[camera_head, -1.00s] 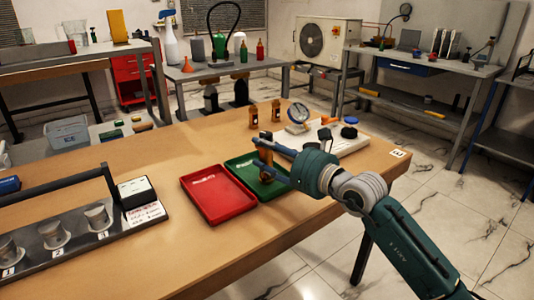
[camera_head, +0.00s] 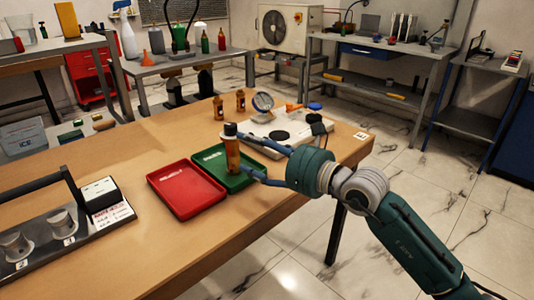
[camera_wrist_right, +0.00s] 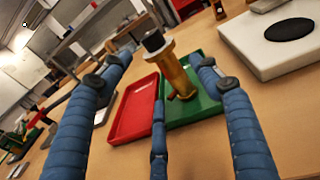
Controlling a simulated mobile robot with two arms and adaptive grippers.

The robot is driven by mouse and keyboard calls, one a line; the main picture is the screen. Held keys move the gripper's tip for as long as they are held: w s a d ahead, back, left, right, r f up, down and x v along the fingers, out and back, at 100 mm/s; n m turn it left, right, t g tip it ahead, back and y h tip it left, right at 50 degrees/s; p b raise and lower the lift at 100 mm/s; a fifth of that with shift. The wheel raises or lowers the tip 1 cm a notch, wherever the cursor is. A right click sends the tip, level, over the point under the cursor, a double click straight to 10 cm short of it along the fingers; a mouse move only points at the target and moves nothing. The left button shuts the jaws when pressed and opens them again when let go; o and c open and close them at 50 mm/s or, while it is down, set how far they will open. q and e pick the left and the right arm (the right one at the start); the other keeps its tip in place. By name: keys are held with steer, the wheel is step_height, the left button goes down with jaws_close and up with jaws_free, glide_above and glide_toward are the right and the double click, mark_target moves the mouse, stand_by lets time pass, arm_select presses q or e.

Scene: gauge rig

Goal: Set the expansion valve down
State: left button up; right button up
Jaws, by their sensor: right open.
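The expansion valve (camera_head: 232,155), an amber-brass cylinder with a black top, stands upright in the green tray (camera_head: 208,152). It also shows in the right wrist view (camera_wrist_right: 178,75), its round foot over the tray floor. My right gripper (camera_head: 242,154) is open, with its blue fingers on either side of the valve. In the right wrist view the fingers (camera_wrist_right: 167,62) are spread wide, and gaps show between them and the valve. I cannot tell whether any finger touches it. My left gripper is not in view.
A red tray (camera_head: 187,190) lies beside the green one. Behind stand two brown bottles (camera_head: 218,108) and a white board (camera_head: 262,134) with a gauge (camera_head: 262,102). A rack with metal cups (camera_head: 62,222) is at left. The front middle of the table is clear.

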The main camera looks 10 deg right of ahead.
steer(key=shift+v, duration=2.25)
